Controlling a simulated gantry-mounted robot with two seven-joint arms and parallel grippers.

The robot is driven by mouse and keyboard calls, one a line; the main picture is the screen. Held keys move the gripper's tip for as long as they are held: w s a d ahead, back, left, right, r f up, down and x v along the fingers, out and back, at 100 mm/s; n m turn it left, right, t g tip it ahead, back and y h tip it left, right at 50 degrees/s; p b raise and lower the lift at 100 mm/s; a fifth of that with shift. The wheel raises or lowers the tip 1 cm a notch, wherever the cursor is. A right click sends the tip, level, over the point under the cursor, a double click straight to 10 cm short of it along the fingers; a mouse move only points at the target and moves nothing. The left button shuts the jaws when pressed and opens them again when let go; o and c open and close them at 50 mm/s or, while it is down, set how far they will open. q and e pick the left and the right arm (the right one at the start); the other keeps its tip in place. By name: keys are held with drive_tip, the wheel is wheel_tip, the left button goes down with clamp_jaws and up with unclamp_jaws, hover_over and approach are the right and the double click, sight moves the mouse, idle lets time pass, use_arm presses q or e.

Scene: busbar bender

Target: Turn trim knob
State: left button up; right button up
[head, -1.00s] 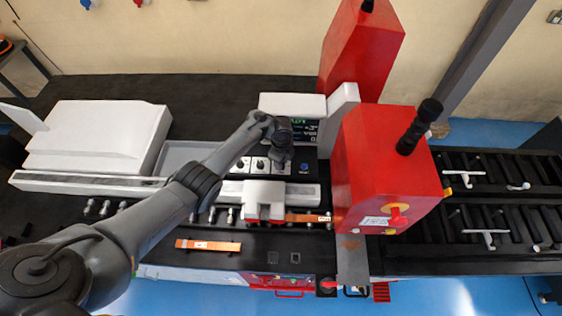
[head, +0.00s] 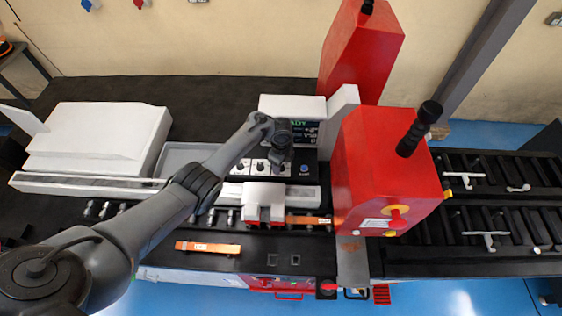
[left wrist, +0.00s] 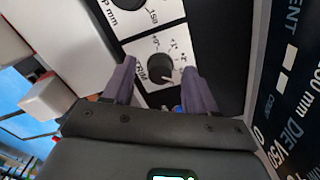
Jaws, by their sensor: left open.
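The trim knob (left wrist: 161,68) is a dark round knob on a white plate marked TRIM, with a printed scale around it, in the left wrist view. My left gripper (left wrist: 158,82) is open, with one finger on each side of the knob. Whether the fingers touch it cannot be told. In the head view my left gripper (head: 279,160) is over the control panel and hides part of it. A second dark knob (left wrist: 128,3) on another white plate is cut off at the top of the wrist view. My right gripper is not in view.
A lit display (head: 303,132) stands behind the panel, and a blue button (head: 304,168) is to the right. The red machine housing (head: 387,170) rises close on the right. An orange bar (head: 208,247) lies on the black bench in front.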

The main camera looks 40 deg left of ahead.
use_arm(q)
drive_tip(key=shift+r, duration=0.15)
wheel_tip(320, 180, up, 10)
drive_tip(key=shift+r, duration=0.2)
idle(0.4)
drive_tip(key=shift+r, duration=0.1)
idle(0.4)
